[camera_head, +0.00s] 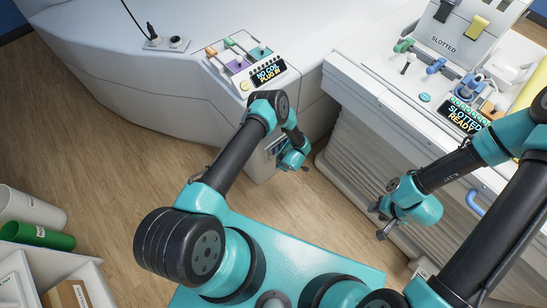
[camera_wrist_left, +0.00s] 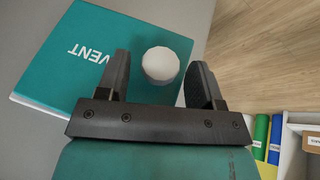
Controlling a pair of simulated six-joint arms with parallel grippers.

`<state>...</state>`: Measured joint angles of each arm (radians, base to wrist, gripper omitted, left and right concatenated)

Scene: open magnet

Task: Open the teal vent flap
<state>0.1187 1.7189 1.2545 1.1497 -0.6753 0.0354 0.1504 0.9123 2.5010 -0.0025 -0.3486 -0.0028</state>
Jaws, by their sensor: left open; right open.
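The teal vent flap (camera_wrist_left: 62,62) is in the left wrist view, lying against a grey surface, with "VENT" upside down on it. A white round knob (camera_wrist_left: 160,66) stands out from it. My left gripper (camera_wrist_left: 160,80) is open, with its two dark fingers on either side of the knob and visible space between each finger and the knob. In the head view my left wrist is low beside the white machine housing, where the flap is mostly hidden behind my arm. My right gripper (camera_head: 379,221) is open and empty, over the floor beside the white bed.
The white machine housing (camera_head: 130,75) has a console (camera_head: 268,75) reading "NO COIL PLUG IN". The bed at right carries a display (camera_head: 466,116) reading "SLOTTED READY". Wooden floor (camera_head: 110,175) is clear between.

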